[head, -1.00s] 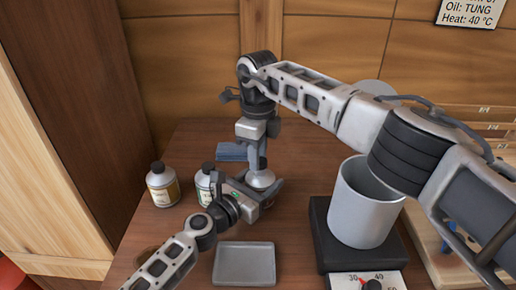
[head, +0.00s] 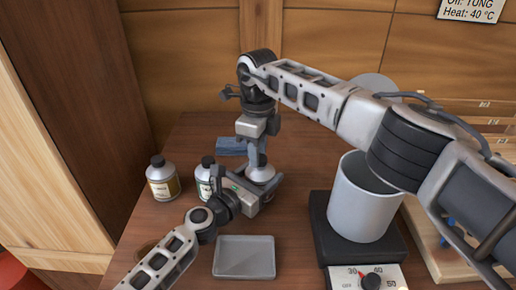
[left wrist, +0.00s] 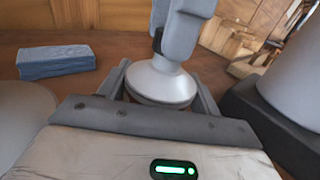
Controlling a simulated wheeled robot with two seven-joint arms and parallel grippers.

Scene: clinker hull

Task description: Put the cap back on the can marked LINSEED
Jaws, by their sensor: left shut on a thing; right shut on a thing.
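A can with a pale sloped shoulder (head: 261,174) stands on the table, and it also shows in the left wrist view (left wrist: 160,82). My left gripper (head: 262,184) is shut around its body from the near side. My right gripper (head: 257,158) points down right over the can's neck, shut on a small dark cap (left wrist: 158,41). The fingers hide most of the cap and neck; I cannot tell whether the cap is seated. The can's label is hidden, so I cannot read a marking.
A blue block (head: 231,146) lies behind the held can. A grey tray (head: 244,258) lies in front. A large pale pot (head: 364,205) stands on a dark hot plate with a dial (head: 371,281) at the right. A wall sign reads TUNG, 40 °C.

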